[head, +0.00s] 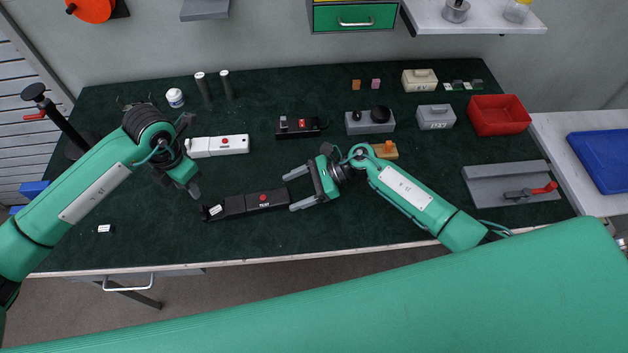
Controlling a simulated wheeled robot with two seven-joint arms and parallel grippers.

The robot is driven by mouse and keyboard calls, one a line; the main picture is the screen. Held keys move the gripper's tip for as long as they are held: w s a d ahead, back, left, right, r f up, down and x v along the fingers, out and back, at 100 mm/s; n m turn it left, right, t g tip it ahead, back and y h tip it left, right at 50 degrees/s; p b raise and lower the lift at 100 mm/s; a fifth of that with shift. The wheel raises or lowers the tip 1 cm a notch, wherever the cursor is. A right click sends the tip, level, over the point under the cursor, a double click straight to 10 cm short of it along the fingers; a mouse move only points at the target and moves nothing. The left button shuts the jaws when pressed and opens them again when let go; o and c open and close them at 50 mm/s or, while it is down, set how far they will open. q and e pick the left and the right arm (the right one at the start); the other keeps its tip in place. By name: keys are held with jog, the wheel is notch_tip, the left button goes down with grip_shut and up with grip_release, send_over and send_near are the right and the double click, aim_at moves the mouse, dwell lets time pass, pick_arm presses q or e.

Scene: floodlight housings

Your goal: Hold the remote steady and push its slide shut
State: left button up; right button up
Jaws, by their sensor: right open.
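A white unit (222,145) with a red button lies behind the remote, beside my left gripper. A black box (298,127), grey boxes (370,121), a red bin (499,115) and a grey fixture (510,183) stand further right. The mat's front left is mostly clear.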

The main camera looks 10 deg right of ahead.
aim_at(285, 195)
jog(key=x, duration=0.5)
jog(key=shift+a+f, duration=0.1)
jog(key=shift+a, duration=0.25)
jog(key=shift+c, duration=0.2)
jog(key=shift+c, duration=1.3)
jog(key=c, duration=0.8)
jog(key=shift+c, duration=0.2)
